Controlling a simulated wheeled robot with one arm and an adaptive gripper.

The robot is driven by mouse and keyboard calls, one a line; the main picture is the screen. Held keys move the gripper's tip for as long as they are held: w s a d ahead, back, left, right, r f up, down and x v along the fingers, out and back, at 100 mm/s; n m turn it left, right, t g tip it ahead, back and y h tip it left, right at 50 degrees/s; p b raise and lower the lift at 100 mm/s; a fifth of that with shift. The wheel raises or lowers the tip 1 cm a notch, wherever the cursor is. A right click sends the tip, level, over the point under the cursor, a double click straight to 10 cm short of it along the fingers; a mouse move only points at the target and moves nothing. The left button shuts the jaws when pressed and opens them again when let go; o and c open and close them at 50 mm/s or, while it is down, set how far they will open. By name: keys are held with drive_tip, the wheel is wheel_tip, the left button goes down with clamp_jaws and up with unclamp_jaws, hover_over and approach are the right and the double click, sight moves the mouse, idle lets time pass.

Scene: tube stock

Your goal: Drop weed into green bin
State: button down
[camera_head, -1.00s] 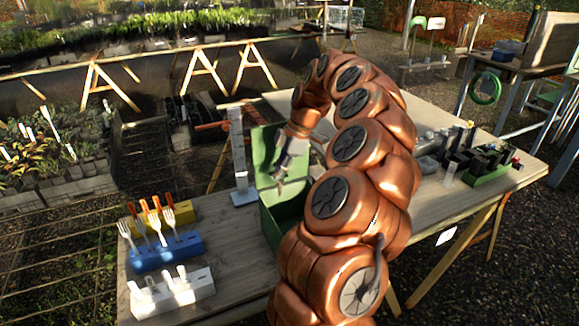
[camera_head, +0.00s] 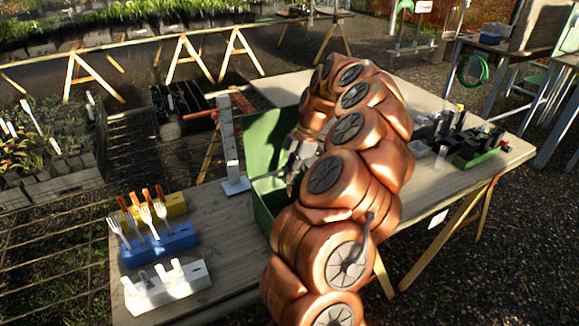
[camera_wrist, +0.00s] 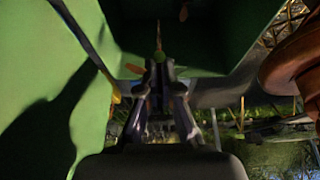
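The green bin (camera_head: 262,140) stands on the table, open at the top, with its tall back wall showing; my arm hides much of it. My gripper (camera_head: 291,188) points down into the bin, partly hidden behind my arm. In the wrist view the bin's green walls (camera_wrist: 225,35) surround my gripper (camera_wrist: 160,68). Its fingertips are close together around a thin orange-brown thing with a little green, seemingly the weed (camera_wrist: 158,42). Its lower part is hidden by the fingers.
Blue (camera_head: 160,247), yellow (camera_head: 172,205) and white (camera_head: 168,290) holders with forks and labels stand at the table's left. A grey upright post (camera_head: 229,145) stands beside the bin. Pots and a green tray (camera_head: 478,157) occupy the right end.

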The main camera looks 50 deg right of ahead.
drive_tip(key=shift+f, duration=0.45)
drive_tip(key=c, duration=1.8)
unclamp_jaws()
drive_tip(key=o, duration=0.6)
drive_tip(key=shift+c, duration=0.2)
drive_tip(key=shift+r, duration=0.15)
drive_tip(key=v, duration=1.1)
drive_tip(key=shift+r, duration=0.4)
drive_tip(key=shift+d, duration=0.15)
